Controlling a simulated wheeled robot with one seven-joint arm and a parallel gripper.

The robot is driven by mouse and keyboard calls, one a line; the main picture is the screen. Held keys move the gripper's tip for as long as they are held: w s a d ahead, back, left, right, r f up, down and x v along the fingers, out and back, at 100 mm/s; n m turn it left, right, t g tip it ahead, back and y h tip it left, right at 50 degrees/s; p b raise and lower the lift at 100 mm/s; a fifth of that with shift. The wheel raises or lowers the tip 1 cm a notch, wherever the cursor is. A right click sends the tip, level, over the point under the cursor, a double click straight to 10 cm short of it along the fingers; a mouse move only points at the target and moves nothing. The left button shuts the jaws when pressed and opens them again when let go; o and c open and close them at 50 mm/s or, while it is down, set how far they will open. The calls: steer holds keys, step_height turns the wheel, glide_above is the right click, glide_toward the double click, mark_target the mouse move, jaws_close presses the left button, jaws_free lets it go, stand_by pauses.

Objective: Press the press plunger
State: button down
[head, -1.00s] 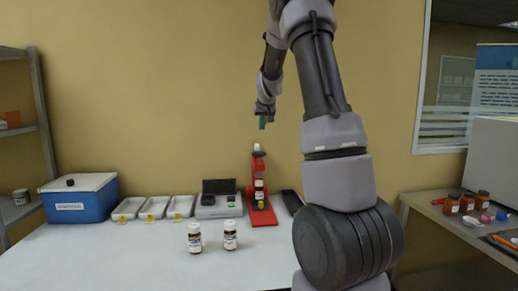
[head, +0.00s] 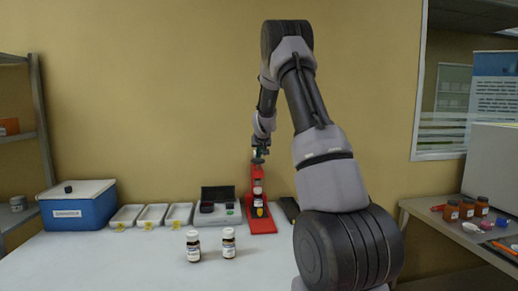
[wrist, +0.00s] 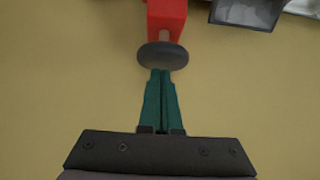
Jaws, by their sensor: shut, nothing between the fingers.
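The red press (head: 257,178) stands on the bench near its back edge, its flat red base towards me. It holds a small dark vial with a yellow part low on it. Its plunger has a dark round knob (wrist: 163,55) on a short grey stem, clear in the wrist view. In the head view the knob is mostly hidden by my gripper (head: 257,160). My gripper (wrist: 160,72) has green fingers, closed together and empty. The fingertips are right at the knob's edge in the wrist view; I cannot tell whether they touch it.
Two labelled brown bottles (head: 228,242) (head: 193,246) stand on the bench in front. A grey instrument (head: 219,215) and several white trays (head: 151,216) sit left of the press, with a blue box (head: 78,212) farther left. A dark flat object (head: 289,208) lies right of the press.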

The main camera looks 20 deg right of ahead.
mark_target(259, 161)
steer(key=shift+f, duration=0.2)
steer(key=shift+s+f, duration=0.1)
steer(key=shift+f, duration=1.2)
steer(key=shift+r, duration=0.4)
steer(key=r, duration=0.4)
steer(key=shift+s+a+r, duration=0.2)
steer(key=shift+s+r, duration=0.15)
steer(key=v, duration=0.8)
steer(key=shift+s+r, duration=0.15)
steer(key=shift+s, duration=0.1)
